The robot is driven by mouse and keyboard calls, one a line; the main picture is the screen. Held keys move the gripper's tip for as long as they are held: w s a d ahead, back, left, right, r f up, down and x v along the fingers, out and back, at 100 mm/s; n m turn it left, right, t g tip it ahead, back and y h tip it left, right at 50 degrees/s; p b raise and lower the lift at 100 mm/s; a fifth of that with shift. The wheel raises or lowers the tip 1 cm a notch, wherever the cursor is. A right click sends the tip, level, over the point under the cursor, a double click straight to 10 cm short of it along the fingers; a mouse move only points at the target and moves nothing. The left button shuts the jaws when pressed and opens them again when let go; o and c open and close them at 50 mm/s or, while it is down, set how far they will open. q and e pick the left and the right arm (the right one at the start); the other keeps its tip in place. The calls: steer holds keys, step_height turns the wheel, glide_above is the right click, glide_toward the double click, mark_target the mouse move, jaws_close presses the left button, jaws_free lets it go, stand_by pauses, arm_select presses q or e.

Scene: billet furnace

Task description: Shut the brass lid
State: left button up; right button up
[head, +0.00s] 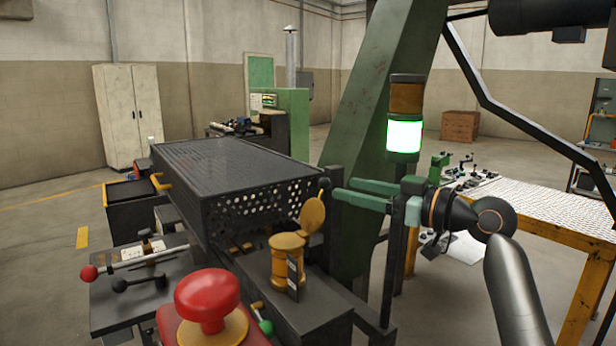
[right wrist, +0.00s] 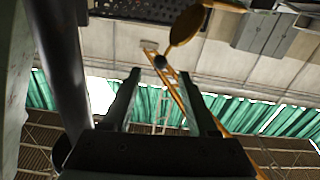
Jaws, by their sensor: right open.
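The brass lid (head: 312,213) stands raised, tilted up beside the top of a brass cup (head: 287,262) at the front of the machine. A dark round knob (head: 323,184) sits at the lid's upper edge. My right gripper (head: 342,190) is open, with its green fingers pointing left, close to the right of the knob. In the right wrist view the brass lid (right wrist: 186,25) is at the top, and the dark knob (right wrist: 160,62) appears between and just beyond the fingertips (right wrist: 160,75). Contact cannot be told. My left gripper is not in view.
A perforated black cover (head: 225,180) lies left of the lid. A red mushroom button (head: 207,296) and levers (head: 135,265) stand front left. A green slanted column (head: 385,95) and signal lamp (head: 404,135) rise behind my right gripper. A workbench (head: 535,205) stands right.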

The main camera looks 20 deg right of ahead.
mark_target(317, 205)
steer(key=p+x, duration=0.2)
steer(key=x, duration=0.8)
jaws_close()
stand_by(1.2)
